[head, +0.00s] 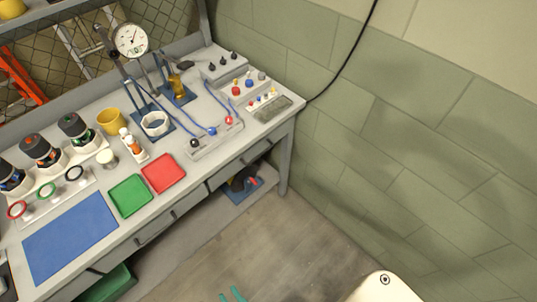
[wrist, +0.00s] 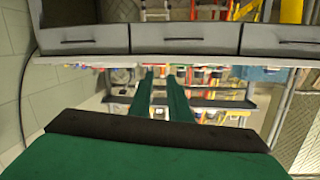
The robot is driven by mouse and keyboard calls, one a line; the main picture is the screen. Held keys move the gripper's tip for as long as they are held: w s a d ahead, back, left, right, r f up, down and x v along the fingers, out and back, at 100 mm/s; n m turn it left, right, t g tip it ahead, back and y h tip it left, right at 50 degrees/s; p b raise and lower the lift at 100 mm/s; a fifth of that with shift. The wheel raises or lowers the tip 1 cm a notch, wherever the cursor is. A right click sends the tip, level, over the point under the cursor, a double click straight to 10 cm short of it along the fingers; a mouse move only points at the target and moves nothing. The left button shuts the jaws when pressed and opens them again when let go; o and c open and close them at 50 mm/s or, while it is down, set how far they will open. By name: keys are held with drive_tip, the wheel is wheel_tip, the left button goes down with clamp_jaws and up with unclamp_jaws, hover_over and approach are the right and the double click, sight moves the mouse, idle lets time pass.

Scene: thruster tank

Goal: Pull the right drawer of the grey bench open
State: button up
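The grey bench (head: 215,160) stands along the left in the head view. Its right drawer (head: 262,150), at the end near the wall, looks shut and flush with the front. The wrist view appears upside down, so this drawer (wrist: 60,30) is at upper left there, with a dark handle. My gripper (head: 232,295) shows only as teal fingertips at the bottom edge of the head view, over the floor, well apart from the bench. In the wrist view its two green fingers (wrist: 161,75) are apart with nothing between them.
A middle drawer (head: 155,228) sits beside it, also shut. The bench top carries red (head: 164,173) and green trays (head: 130,196), a blue mat (head: 70,238), a dial gauge (head: 130,40) and cups. A block wall (head: 420,150) bounds the right. The floor (head: 270,240) before the bench is clear.

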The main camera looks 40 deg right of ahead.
drive_tip(key=w+d+f+m+t+h, duration=0.2)
drive_tip(key=w+d+f+m+h, duration=0.1)
drive_tip(key=w+d+m, duration=0.3)
drive_tip(key=w+d+f+m+t+h, duration=0.1)
drive_tip(key=w+d+f+m+h, duration=0.2)
drive_tip(key=w+m, duration=0.4)
drive_tip(key=m+g+h, duration=1.1)
drive_tip(key=m+h, duration=0.1)
drive_tip(key=m, duration=1.1)
approach(260, 155)
drive_tip(key=x, duration=1)
drive_tip(key=shift+w+f, duration=0.1)
drive_tip(key=shift+f, duration=0.15)
clamp_jaws()
